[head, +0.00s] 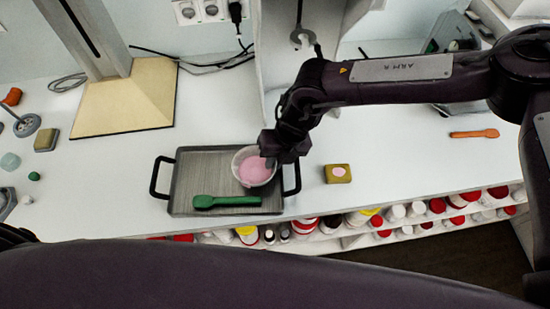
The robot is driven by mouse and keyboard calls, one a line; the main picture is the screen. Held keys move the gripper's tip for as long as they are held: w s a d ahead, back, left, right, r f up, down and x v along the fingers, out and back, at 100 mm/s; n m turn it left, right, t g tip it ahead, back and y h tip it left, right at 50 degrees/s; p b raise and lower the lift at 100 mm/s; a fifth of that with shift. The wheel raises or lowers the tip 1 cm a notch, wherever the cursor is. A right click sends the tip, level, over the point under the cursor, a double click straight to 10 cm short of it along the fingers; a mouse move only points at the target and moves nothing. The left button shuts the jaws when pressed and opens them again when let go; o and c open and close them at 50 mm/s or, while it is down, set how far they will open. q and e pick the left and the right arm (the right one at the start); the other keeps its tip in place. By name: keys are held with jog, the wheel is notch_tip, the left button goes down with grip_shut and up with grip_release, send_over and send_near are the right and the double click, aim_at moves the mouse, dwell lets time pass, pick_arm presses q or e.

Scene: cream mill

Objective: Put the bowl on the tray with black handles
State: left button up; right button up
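The tray (183,185) is grey with a wood-like base and black handles at its left and right ends. It lies on the white worktop near the front edge. The white bowl (239,174) with pink contents is over the right part of the tray. I cannot tell whether it rests on the tray or is held just above it. My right gripper (272,155) is at the bowl's right rim, overlapping it; its fingers are too dark and small to tell open from shut. My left gripper is not in view.
A green spatula (226,202) lies along the tray's front side. A small yellow-brown block (338,174) with a pink top is right of the tray. An orange spatula (475,133) lies farther right. A shelf of jars runs below the front edge.

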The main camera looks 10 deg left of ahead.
jog(key=shift+r, duration=0.1)
jog(key=shift+r+p, duration=0.25)
jog(key=shift+p, duration=0.05)
jog(key=b+v, duration=0.3)
jog(key=v, duration=0.8)
jog(key=shift+r, duration=0.35)
jog(key=shift+d, duration=0.15)
